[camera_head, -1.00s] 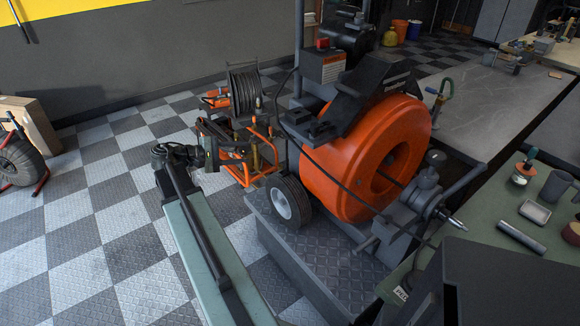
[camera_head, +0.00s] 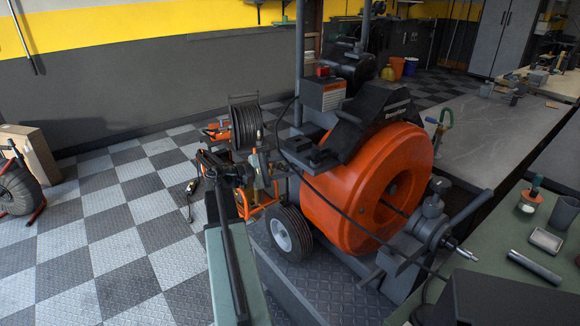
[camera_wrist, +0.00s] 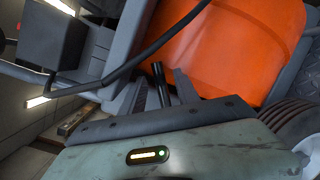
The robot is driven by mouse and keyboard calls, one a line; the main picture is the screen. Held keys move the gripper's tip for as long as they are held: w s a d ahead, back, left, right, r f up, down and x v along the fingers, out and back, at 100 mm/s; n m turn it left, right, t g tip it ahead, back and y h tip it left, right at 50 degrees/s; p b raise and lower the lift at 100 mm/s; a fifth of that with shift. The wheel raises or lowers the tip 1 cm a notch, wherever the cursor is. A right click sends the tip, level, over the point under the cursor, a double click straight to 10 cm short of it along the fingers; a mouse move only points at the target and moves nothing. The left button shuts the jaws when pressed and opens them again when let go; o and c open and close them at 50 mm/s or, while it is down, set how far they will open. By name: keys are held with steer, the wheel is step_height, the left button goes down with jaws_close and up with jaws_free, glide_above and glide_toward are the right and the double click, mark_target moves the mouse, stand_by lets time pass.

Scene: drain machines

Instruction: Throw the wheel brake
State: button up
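The drain machine has a large orange drum (camera_head: 345,180) and a black-tyred wheel (camera_head: 290,235) with a pale hub. In the wrist view, the drum (camera_wrist: 240,45) fills the upper right and the wheel (camera_wrist: 300,115) sits at the right edge. My gripper (camera_wrist: 162,88) has its two dark fingers spread apart. A short dark rod (camera_wrist: 160,82) shows between them; I cannot tell whether it is the wheel brake lever or whether it is touched. In the head view my gripper end is dark, left of the machine, and its fingers cannot be made out.
A smaller orange-framed machine with a cable reel (camera_head: 245,125) stands behind my arm. A black hose (camera_wrist: 130,65) crosses the wrist view. A green-topped bench (camera_head: 525,230) with small items is at the right. The checkered floor (camera_head: 100,240) at the left is largely clear.

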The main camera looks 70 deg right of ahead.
jaws_close()
